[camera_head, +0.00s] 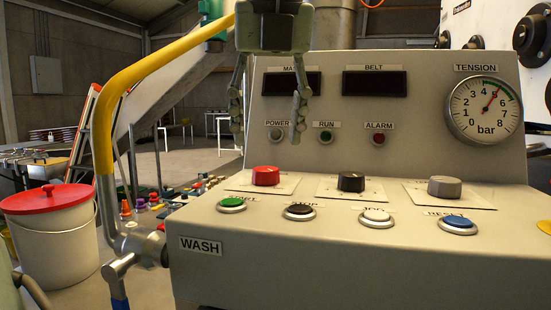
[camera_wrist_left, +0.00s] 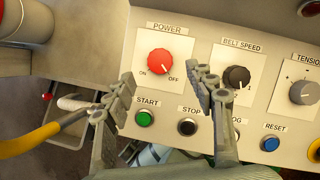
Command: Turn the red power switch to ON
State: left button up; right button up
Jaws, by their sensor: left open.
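The red power switch (camera_head: 265,175) is a round knob on the sloping face of the beige control console (camera_head: 400,265). In the left wrist view the red knob (camera_wrist_left: 162,62) sits on a white plate marked POWER, with ON at its lower left and OFF at its lower right. Its small pale mark appears to point toward OFF. My left gripper (camera_head: 268,138) hangs above and in front of the knob, fingers spread and pointing down. In the left wrist view my left gripper (camera_wrist_left: 161,80) has its fingertips either side of the knob, apparently not touching it. My right gripper is not in view.
Beside the red switch are a black belt speed knob (camera_head: 351,181) and a grey tension knob (camera_head: 444,187). A green start button (camera_head: 231,204) and a black stop button (camera_head: 299,211) lie in front. A yellow-sleeved wash lance (camera_head: 104,130) stands at the console's left, near a red-lidded bucket (camera_head: 58,240).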

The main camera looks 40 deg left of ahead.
aim_at(266, 168)
pick_arm(q)
jog(key=x, duration=0.5)
jog(key=shift+a+f, duration=0.15)
jog(key=shift+f, duration=0.25)
jog(key=c, duration=1.1)
jog(key=shift+c, duration=0.2)
